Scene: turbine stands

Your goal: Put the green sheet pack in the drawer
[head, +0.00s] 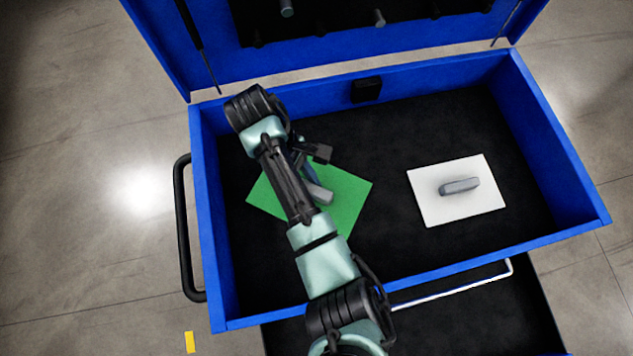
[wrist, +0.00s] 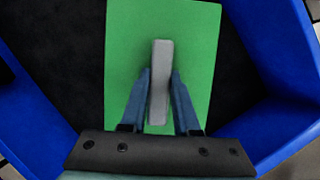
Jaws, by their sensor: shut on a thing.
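The green sheet pack (head: 346,198) is a flat green sheet with a grey block-shaped handle on top. It is over the black floor of the blue box's top compartment, left of its middle; I cannot tell if it touches the floor. My gripper (head: 314,188) is above it, partly hidden by my arm. In the wrist view my gripper (wrist: 160,95) has its two blue fingers on either side of the grey handle (wrist: 160,60), shut on it. The green sheet (wrist: 195,60) spreads out beneath. A drawer (head: 460,315) with a white handle (head: 455,287) shows below the compartment, partly open.
A white sheet pack (head: 430,205) with a grey handle lies at the right of the compartment. The blue box walls (head: 560,140) surround it, and the raised lid (head: 350,55) stands behind. A black side handle (head: 182,225) is at the left.

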